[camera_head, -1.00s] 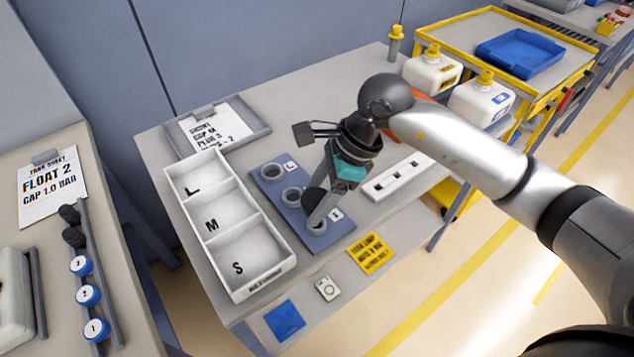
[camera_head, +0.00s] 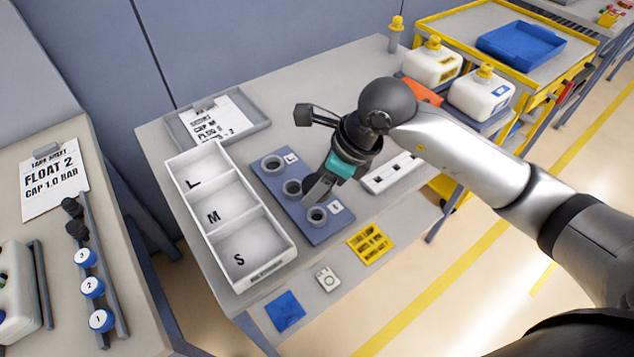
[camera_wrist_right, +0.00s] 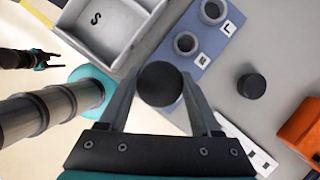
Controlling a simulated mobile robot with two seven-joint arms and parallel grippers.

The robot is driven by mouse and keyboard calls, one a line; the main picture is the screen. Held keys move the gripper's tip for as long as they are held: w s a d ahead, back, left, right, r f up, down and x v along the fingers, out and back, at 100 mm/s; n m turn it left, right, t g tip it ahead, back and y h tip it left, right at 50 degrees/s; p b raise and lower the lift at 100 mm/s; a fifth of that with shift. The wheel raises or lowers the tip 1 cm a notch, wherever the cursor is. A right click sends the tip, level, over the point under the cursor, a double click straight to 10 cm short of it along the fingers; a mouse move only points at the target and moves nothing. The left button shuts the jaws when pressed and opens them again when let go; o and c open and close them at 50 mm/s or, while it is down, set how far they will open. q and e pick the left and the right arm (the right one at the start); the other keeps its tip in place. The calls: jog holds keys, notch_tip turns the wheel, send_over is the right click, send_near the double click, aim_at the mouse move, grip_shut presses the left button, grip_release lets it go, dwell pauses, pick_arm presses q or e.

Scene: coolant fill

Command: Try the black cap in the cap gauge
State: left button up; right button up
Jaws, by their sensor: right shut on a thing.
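My right gripper (camera_head: 314,194) is shut on a black cap (camera_wrist_right: 160,84), which shows as a dark round disc between the fingertips in the right wrist view. In the head view the gripper hangs over the blue cap gauge (camera_head: 325,233), between its middle ring (camera_head: 292,188) and its near ring (camera_head: 317,216). The held cap looks clear of the near ring, whose opening shows empty. The far ring (camera_head: 272,166) by the L label is also empty. The right wrist view shows the M ring (camera_wrist_right: 187,44). My left gripper (camera_wrist_right: 52,61) is small at the upper left there, fingers apart.
A white tray (camera_head: 287,258) with L, M and S compartments stands left of the gauge, empty. Another black cap (camera_wrist_right: 251,86) stands on the table beside the gauge. A white slotted block (camera_head: 393,174) and a yellow card (camera_head: 370,244) lie nearby.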

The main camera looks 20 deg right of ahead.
aim_at(309, 212)
jog(key=shift+f+b, duration=2.25)
jog(key=shift+f, duration=0.45)
jog(key=shift+f+b, duration=0.55)
jog(key=shift+b, duration=0.2)
jog(key=o, duration=1.4)
jog(key=p+v, duration=0.2)
jog(key=v, duration=1.3)
jog(key=shift+r, duration=0.15)
